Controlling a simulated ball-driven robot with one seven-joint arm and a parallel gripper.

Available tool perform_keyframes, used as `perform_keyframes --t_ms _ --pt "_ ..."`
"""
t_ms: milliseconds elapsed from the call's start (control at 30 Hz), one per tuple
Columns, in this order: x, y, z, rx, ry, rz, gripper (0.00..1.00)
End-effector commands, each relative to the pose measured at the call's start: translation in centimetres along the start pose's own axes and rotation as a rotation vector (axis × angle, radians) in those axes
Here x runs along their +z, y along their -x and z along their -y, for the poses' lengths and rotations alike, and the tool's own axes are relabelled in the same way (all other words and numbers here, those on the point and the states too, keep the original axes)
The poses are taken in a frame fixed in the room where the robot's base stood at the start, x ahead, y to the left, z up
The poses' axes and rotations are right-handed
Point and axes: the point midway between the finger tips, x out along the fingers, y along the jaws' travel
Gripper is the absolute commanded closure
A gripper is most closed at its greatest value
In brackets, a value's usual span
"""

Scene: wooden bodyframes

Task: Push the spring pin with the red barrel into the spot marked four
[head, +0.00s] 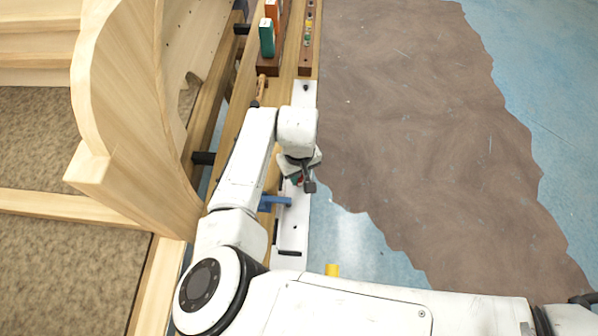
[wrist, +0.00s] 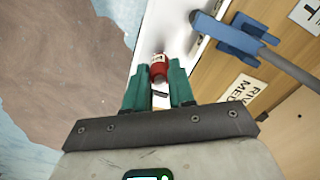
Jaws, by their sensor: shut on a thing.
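My gripper (wrist: 158,82) has teal fingers and is shut on the red-barrelled spring pin (wrist: 158,69), which shows between the fingertips in the wrist view. The pin is over or against a white strip (wrist: 162,28); I cannot tell whether its tip touches. In the head view my gripper (head: 299,178) is over the long white strip (head: 291,232), with a bit of red below it. Small dark spots show on the strip. No mark reading four can be made out in either view.
A blue clamp-like tool (head: 275,201) lies beside the strip, close to my gripper. Teal and orange blocks (head: 267,38) and a rack of small coloured pieces (head: 308,38) stand at the far end. A large wooden frame (head: 120,90) rises at left.

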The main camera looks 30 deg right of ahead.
Motion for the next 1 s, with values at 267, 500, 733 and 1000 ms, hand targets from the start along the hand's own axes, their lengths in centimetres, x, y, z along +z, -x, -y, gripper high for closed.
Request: perform_keyframes --t_ms 267,500,733,1000 --pt "0.0 -0.7 -0.1 0.002 0.000 0.000 1.00" --pt "0.0 -1.2 0.0 0.001 0.000 -0.001 1.00" --pt "0.0 -1.7 0.0 0.001 0.001 0.000 1.00" --pt "0.0 -1.6 0.0 0.000 0.000 0.000 0.51"
